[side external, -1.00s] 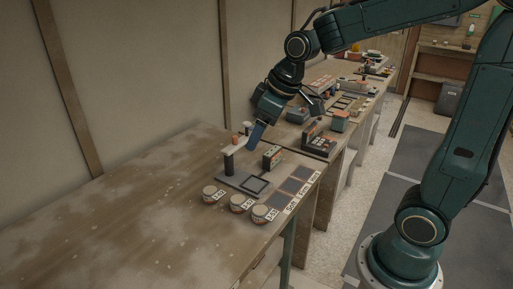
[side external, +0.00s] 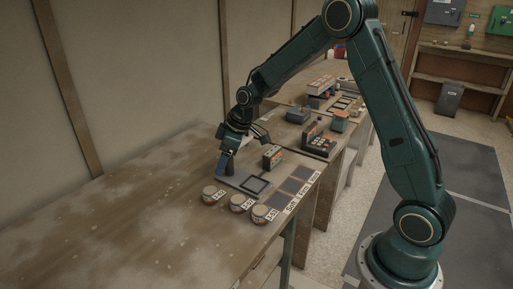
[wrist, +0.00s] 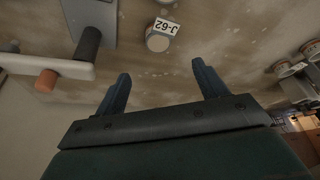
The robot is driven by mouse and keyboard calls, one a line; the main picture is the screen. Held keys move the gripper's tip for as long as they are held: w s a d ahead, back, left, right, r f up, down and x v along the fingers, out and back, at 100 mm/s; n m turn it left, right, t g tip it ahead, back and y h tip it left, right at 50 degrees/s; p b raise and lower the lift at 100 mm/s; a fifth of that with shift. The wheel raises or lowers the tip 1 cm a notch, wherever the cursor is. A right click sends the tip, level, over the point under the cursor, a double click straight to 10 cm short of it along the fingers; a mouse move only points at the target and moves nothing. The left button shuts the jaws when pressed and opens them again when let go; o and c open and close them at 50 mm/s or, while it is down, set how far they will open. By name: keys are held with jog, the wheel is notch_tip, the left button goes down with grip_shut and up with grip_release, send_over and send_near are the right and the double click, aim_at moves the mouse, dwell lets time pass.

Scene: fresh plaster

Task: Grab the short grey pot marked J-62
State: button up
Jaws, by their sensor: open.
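In the wrist view, the short grey pot marked J-62 (wrist: 157,41) stands on the bench with a white label on it, ahead of my fingertips. My gripper (wrist: 161,70) is open and empty, its two blue fingers apart, with the pot beyond the gap and not between them. In the side view, three short labelled pots stand in a row: left (side external: 210,194), middle (side external: 238,203) and right (side external: 262,214). Their labels are too small to read surely. My gripper (side external: 235,143) is above and behind the left one.
Small containers (wrist: 288,68) sit far right. The bench left of the pots (side external: 110,220) is clear.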

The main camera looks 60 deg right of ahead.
jog(key=shift+w+f, duration=0.1)
jog(key=shift+f, duration=0.15)
send_near(210, 189)
jog(key=shift+x, duration=2.5)
jog(key=shift+a+f, duration=0.1)
jog(key=shift+x, duration=2.5)
jog(key=c, duration=1.1)
